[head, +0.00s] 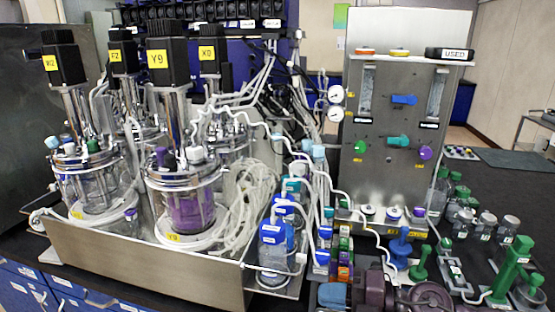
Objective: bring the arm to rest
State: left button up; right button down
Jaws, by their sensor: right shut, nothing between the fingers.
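My right gripper (348,295) shows low at the bottom edge of the head view, right of the steel tray. Dark purple-brown parts of my right arm lie beside it, partly cut off by the frame. The gripper is shut and holds nothing. It appears close in front of the rack of small coloured-capped bottles; I cannot tell whether it touches anything. My left gripper is not in view.
A steel gas panel (380,150) stands behind. Green stands (510,268) and small jars (487,225) crowd the right. Blue drawers (20,290) are at lower left.

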jog(key=w+d+r+m+t+h, duration=0.1)
jog(key=d+r+m+t+h, duration=0.1)
jog(key=d+m+t+h, duration=0.45)
jog(key=d+r+m+t+h, duration=0.25)
jog(key=m+t, duration=0.55)
jog(key=m, duration=0.4)
jog(key=s+d+f+m+g+h, duration=0.5)
jog(key=d+f+m+h, duration=0.3)
jog(key=f+m+h, duration=0.1)
jog(key=s+d+f+m+g+y, duration=0.1)
jog(key=s+f+m+g, duration=0.1)
jog(key=s+f+g, duration=0.5)
jog(key=s+f+m+g, duration=0.2)
jog(key=s+g, duration=0.2)
jog(key=s, duration=0.6)
jog(key=w+f+n+t+y, duration=0.1)
jog(key=w+f+t, duration=0.5)
jog(key=f+t, duration=0.2)
jog(key=shift+w+f, duration=0.4)
jog(key=shift+f, duration=1)
jog(key=shift+t, duration=0.25)
